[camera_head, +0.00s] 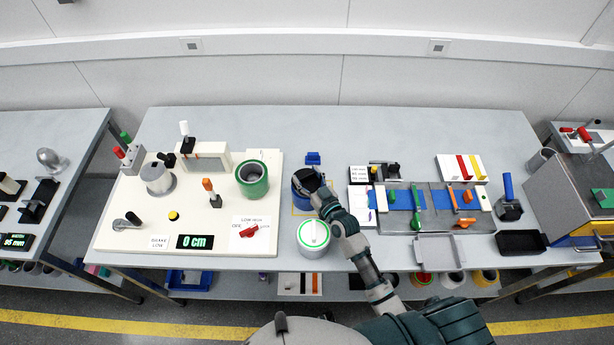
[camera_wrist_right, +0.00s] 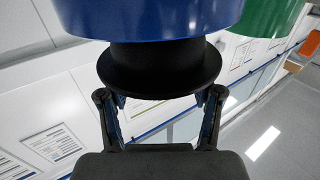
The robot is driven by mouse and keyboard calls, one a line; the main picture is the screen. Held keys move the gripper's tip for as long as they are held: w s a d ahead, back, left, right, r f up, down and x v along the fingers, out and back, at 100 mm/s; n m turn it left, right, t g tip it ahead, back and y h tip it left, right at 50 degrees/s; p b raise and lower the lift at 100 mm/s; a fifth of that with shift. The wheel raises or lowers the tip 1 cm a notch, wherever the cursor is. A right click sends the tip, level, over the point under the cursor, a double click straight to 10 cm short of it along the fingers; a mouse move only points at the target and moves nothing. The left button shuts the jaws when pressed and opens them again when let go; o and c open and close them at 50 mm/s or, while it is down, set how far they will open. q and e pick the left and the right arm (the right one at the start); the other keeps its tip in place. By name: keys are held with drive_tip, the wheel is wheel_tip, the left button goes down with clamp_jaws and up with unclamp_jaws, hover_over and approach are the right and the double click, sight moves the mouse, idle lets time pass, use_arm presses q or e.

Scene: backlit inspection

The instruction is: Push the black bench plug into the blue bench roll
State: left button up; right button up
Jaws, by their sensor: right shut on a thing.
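The blue bench roll (camera_head: 299,203) stands upright near the middle of the table, on a yellow-outlined spot. In the right wrist view it fills the top edge (camera_wrist_right: 150,18). The black bench plug (camera_wrist_right: 158,75) shows there as a dark neck with a wide flange, right against the roll's end. How deep it sits cannot be told. My right gripper (camera_head: 323,193) is at the roll, and the wrist view shows its fingers (camera_wrist_right: 160,98) on both sides of the plug, shut on it. In the head view my gripper hides most of the plug. My left gripper is not in view.
A green roll (camera_head: 252,188) stands to the left on a white panel (camera_head: 130,225) with a red knob and a display. A white can with a green ring (camera_head: 314,250) stands just in front. A blue-and-grey fixture (camera_head: 440,222) and a black tray (camera_head: 521,243) lie right.

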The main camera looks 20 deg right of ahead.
sight(308, 185)
drive_tip(key=shift+f, duration=0.1)
drive_tip(key=shift+d+f+b, duration=0.1)
drive_tip(key=shift+f+b, duration=1)
drive_tip(key=shift+f, duration=0.55)
drive_tip(key=shift+s+f, duration=0.2)
drive_tip(key=shift+f, duration=0.2)
drive_tip(key=shift+r, duration=0.15)
drive_tip(key=shift+p, duration=0.5)
drive_tip(key=shift+w+d+r+p, duration=0.1)
drive_tip(key=shift+w+r+p, duration=0.1)
drive_tip(key=shift+r+p, duration=0.1)
idle(1.0)
